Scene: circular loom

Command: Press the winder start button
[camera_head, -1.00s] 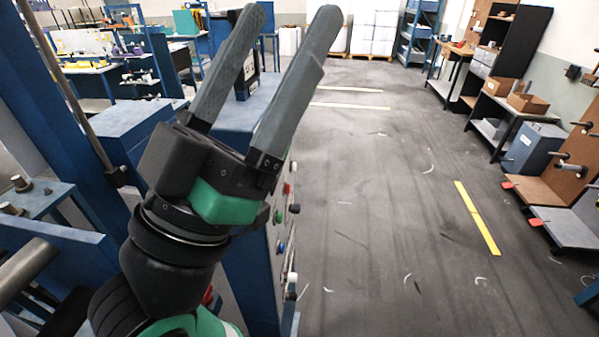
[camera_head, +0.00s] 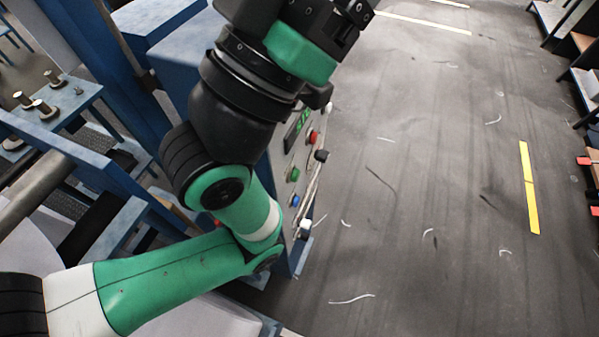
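The control panel (camera_head: 283,150) stands on the side of the blue machine, seen at a steep angle. It carries a green button (camera_head: 293,174), a red button (camera_head: 313,137), a black knob (camera_head: 321,156), a blue button (camera_head: 295,201) and a white button (camera_head: 304,229). A small display with green digits (camera_head: 297,125) sits near its top. No label is readable, so I cannot tell which is the winder start button. My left gripper (camera_head: 318,28) is above the panel at the top edge; its fingers are out of frame. My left arm covers part of the panel's left side. My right gripper is not in view.
Blue machine frame beams (camera_head: 105,50) and a metal roller (camera_head: 35,190) stand at left. A blue table with metal pegs (camera_head: 60,105) is behind them. The grey floor (camera_head: 420,200) right of the panel is open, with a yellow stripe (camera_head: 529,188) and scattered thread scraps.

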